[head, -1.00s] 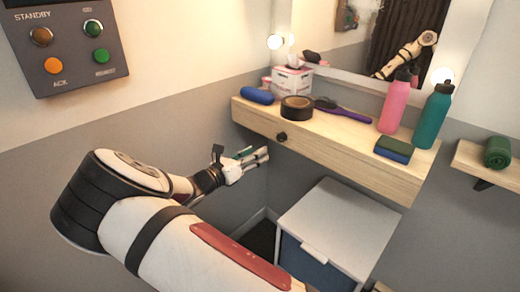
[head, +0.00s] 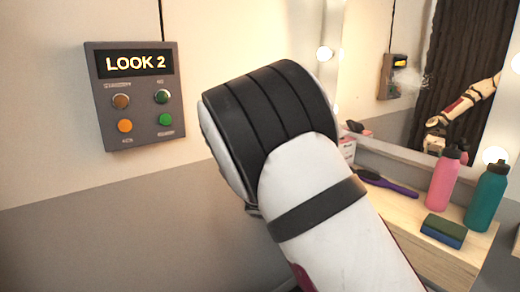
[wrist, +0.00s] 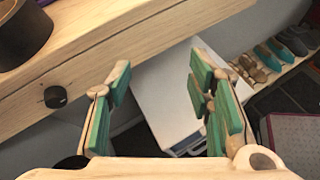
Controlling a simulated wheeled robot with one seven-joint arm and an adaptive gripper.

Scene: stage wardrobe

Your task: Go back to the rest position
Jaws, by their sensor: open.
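My gripper (wrist: 160,85) shows in the wrist view with its green-padded fingers spread apart and nothing between them. It is in front of the wooden vanity shelf (wrist: 120,50), above a white-topped cabinet (wrist: 165,75). In the head view my raised arm fills the middle and hides the gripper. The grey wall panel (head: 137,100) is left of my arm, apart from it. Its display reads "LOOK 2", above several round buttons.
On the shelf are a pink bottle (head: 445,180), a teal bottle (head: 486,200), a green-and-blue sponge (head: 443,231), a purple hairbrush (head: 388,184) and a black tape roll (wrist: 25,30). A black knob (wrist: 55,97) sticks out of its front. Shoes (wrist: 270,55) stand at the right.

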